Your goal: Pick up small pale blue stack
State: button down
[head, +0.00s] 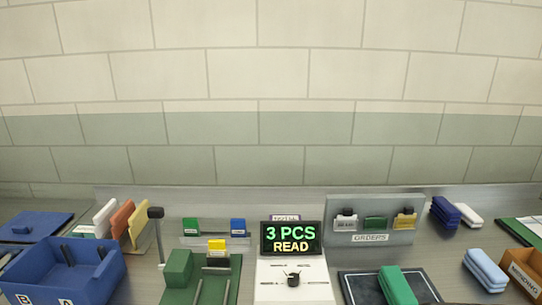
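The small pale blue stack (485,270) lies on the grey worktop at the right of the head view. It looks like two flat folded pieces, one on the other, set at a slant. Nothing is touching its top. My gripper does not show in this view.
A brown open box (522,268) stands close to the right of the stack. A dark mat (362,290) with a green stack (397,286) lies to its left. A display reading "3 PCS READ" (291,238) and blue bin (108,275) stand farther left.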

aim_at(492, 279)
jog(key=z, duration=1.4)
jog(key=i+l+u, duration=0.15)
jog(key=i+l, duration=0.15)
jog(key=i+l+u, duration=0.2)
jog(key=i+l, duration=0.15)
jog(key=i+l+u, duration=0.15)
jog(key=i+l, duration=0.25)
jog(key=i+l+u, duration=0.2)
jog(key=l, duration=0.25)
jog(key=i+l+u, duration=0.15)
jog(key=i+l, duration=0.25)
jog(key=l, duration=0.1)
